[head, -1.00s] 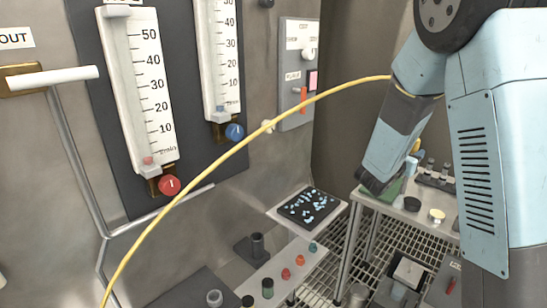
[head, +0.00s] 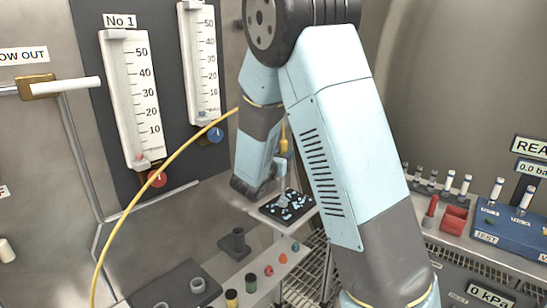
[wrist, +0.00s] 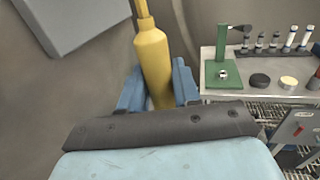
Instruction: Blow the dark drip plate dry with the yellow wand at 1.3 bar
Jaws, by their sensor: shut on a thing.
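My gripper (head: 279,168) is shut on the yellow wand (wrist: 156,70), which stands between its blue fingers (wrist: 158,92). The wand's yellow body (head: 284,137) also shows in the head view, upright behind my wrist, above the dark drip plate (head: 267,211). The plate lies on a pale shelf and carries many light-blue drops. The wand's lower end is hard to make out against the drops, so I cannot tell its gap to the plate. A readout (head: 530,168) at the right edge shows 0.0 and is cut off.
A yellow hose (head: 160,167) arcs across the head view. Flow tubes with a red knob (head: 157,178) and a blue knob (head: 215,135) are on the left wall. A green stand (wrist: 222,68) and several vials are on a bench. A row of coloured caps (head: 268,271) lies in front of the plate.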

